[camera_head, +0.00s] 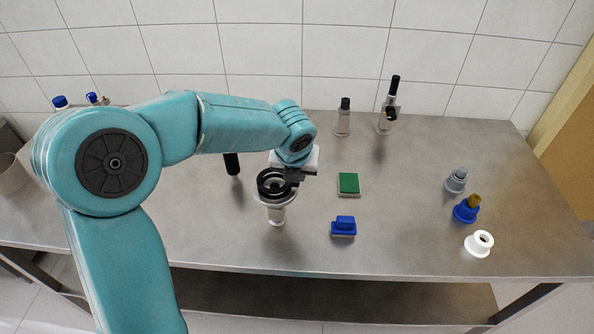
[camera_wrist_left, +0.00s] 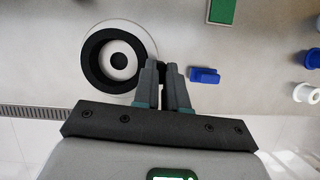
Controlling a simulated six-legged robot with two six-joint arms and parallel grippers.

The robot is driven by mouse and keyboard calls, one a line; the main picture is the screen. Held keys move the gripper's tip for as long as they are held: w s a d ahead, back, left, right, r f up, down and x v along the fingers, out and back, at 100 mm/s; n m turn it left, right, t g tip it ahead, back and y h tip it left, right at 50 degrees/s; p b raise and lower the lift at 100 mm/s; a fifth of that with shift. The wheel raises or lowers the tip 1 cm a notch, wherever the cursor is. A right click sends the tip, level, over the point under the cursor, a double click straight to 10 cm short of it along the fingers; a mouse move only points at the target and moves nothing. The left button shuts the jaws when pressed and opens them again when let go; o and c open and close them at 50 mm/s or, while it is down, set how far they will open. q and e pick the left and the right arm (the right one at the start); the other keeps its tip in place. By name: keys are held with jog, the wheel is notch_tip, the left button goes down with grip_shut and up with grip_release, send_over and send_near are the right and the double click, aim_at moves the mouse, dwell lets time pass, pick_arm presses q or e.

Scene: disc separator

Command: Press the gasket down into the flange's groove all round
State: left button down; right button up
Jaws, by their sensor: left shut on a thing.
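The black ring-shaped gasket (camera_head: 262,187) is at the top of the pale round flange (camera_head: 277,213), which stands on the bench. In the left wrist view the gasket (camera_wrist_left: 96,78) lies over the flange's white rim (camera_wrist_left: 112,23), with a white disc and dark centre inside the ring. It looks off-centre from the rim; whether any part sits in the groove I cannot tell. My left gripper (camera_head: 291,177) is at the gasket's right side, its fingers (camera_wrist_left: 166,68) close together and shut on the gasket's edge. The fingers hide that stretch. My right gripper is not in view.
A green-topped pad (camera_head: 348,183) and a blue-handled block (camera_head: 343,226) lie right of the flange. A dark cylinder (camera_head: 232,163) stands behind left. Bottles (camera_head: 343,117) are at the back; blue (camera_head: 466,210) and white (camera_head: 479,244) fittings are far right.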

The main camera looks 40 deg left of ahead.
pick_arm(q)
jog(key=shift+w+d+f, duration=0.1)
jog(key=shift+w+f, duration=0.05)
jog(key=shift+f, duration=0.3)
jog(key=shift+f+b, duration=0.1)
jog(key=shift+b, duration=0.2)
jog(key=shift+f, duration=0.25)
jog(key=shift+f+b, duration=0.25)
jog(key=shift+b, duration=0.1)
jog(key=c, duration=1.1)
grip_release()
jog(key=shift+r, duration=0.2)
